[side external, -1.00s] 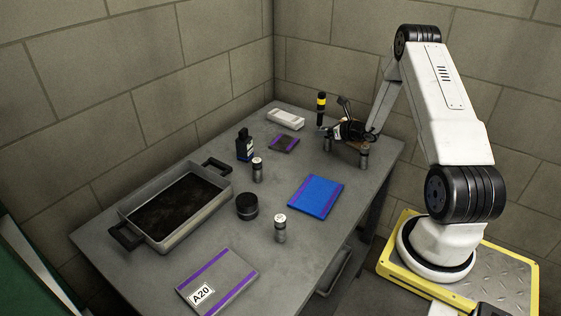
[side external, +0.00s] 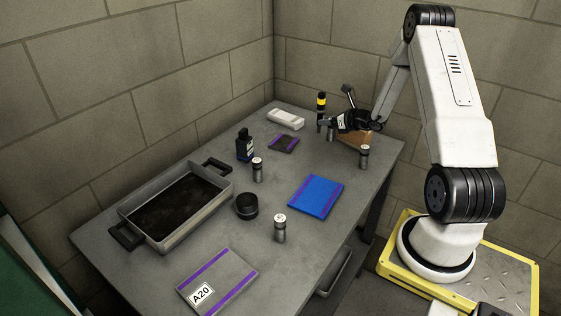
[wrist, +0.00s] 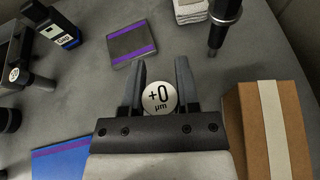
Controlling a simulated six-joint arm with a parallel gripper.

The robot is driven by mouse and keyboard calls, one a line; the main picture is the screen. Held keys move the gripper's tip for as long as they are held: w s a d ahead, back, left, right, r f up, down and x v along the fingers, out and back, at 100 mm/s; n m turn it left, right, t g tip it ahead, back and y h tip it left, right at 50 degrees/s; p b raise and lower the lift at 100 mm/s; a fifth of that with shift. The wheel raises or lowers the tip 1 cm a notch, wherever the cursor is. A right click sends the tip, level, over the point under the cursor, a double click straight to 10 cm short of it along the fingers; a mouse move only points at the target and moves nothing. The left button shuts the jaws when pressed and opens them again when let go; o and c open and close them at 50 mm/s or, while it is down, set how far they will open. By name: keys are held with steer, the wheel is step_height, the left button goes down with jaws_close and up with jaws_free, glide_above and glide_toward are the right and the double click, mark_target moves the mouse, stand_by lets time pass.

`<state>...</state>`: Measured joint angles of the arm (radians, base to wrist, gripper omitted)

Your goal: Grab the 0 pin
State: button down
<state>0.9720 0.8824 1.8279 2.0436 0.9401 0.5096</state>
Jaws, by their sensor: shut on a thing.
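The 0 pin (wrist: 159,97) shows in the wrist view as a round white top marked "+0 µm". It sits between the two fingers of my gripper (wrist: 160,82), which is shut on it. In the side external view my gripper (side external: 331,125) is low at the far right of the table, beside the cardboard box. The pin's body (side external: 330,134) is mostly hidden there by the gripper. I cannot tell whether its foot touches the table. Other metal pins with white tops stand upright at the right edge (side external: 364,156), front middle (side external: 280,229) and centre (side external: 257,169).
A cardboard box (wrist: 268,130) lies close to the right of my gripper. A black tool with a yellow band (side external: 321,106) stands just behind. A blue mat (side external: 316,197), dark purple-striped pad (side external: 284,144), bottle (side external: 245,146) and metal tray (side external: 165,241) lie around. The table's middle has free room.

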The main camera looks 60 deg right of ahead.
steer(key=s+a+r, duration=0.7)
steer(key=s+r, duration=0.1)
steer(key=s, duration=0.2)
steer(key=shift+a, duration=0.15)
steer(key=shift+r, duration=0.1)
stand_by(0.5)
